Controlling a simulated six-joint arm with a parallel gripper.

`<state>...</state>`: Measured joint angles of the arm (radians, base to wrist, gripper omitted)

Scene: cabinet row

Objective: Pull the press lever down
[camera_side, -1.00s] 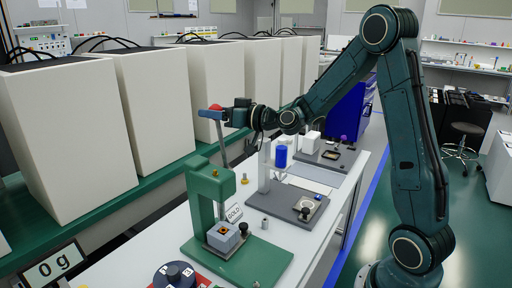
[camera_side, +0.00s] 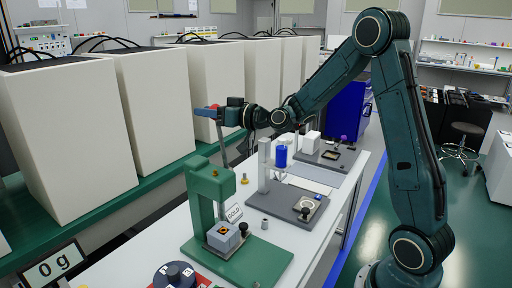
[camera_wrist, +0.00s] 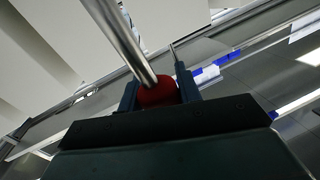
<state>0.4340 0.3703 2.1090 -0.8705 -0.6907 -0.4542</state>
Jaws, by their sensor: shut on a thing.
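The green press (camera_side: 205,200) stands on its green base plate at the front of the white bench. Its metal lever (camera_side: 221,140) rises steeply from the press head, with a red knob (camera_side: 215,107) at the top. My gripper (camera_side: 212,110) is at the top of the lever, shut on the red knob. In the wrist view the red knob (camera_wrist: 158,92) sits between the two fingers, and the silver lever rod (camera_wrist: 120,40) runs away from it. A small grey block with an orange and dark centre (camera_side: 223,234) sits under the press head.
A row of white cabinets (camera_side: 150,110) stands on the left behind the press. A grey stand (camera_side: 300,206) is on the bench to the right. A "0 g" display (camera_side: 52,268) and a dark round dial (camera_side: 174,274) are at the front.

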